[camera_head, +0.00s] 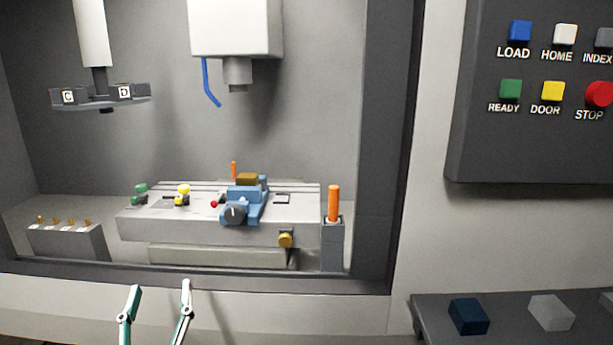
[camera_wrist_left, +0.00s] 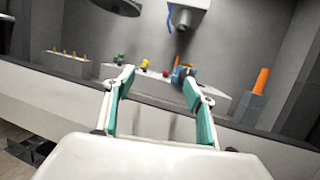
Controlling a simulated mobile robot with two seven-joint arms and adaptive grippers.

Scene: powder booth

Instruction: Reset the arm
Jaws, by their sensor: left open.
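My left gripper (camera_head: 157,290) is in the lower left of the head view, in front of the booth's front sill. Its two teal and white fingers are spread apart with nothing between them. In the left wrist view the same gripper (camera_wrist_left: 158,88) points toward the booth opening, fingers apart and empty. The rest of my left arm is out of the head view. My right gripper shows in neither view.
Inside the booth stands a grey table (camera_head: 160,222) with a blue vise (camera_head: 243,200). An orange-handled tool (camera_head: 334,203) stands in a grey holder (camera_head: 333,250). A white spindle head (camera_head: 235,28) hangs above. A button panel (camera_head: 530,150) and a shelf (camera_head: 510,309) with blocks are at right.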

